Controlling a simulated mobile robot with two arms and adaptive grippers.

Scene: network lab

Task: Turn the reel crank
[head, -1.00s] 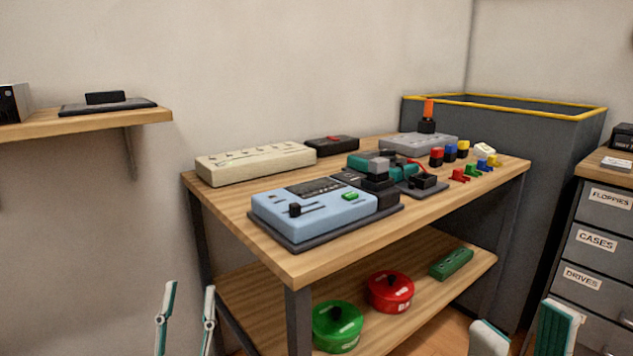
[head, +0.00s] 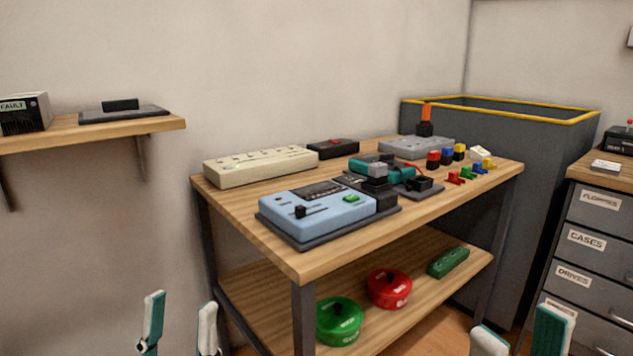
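Two round reel-like items sit on the lower shelf of the wooden bench: a green one (head: 340,324) and a red one (head: 391,291), each with a dark knob or handle on top. I cannot tell whether either carries the reel crank. On the bench top is a teal device (head: 372,166) with grey and black blocks and a red wire. My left gripper (head: 179,326) is at the bottom left, fingers apart and empty, in front of the bench. My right gripper (head: 520,336) is at the bottom right, fingers apart and empty. Both are clear of the bench items.
The bench top (head: 240,211) also holds a light-blue device (head: 318,213), a cream power strip (head: 262,165) and small coloured plugs (head: 446,157). A yellow-rimmed grey bin (head: 560,160) stands behind right, beside a drawer cabinet (head: 598,240). A wall shelf (head: 100,135) is at left.

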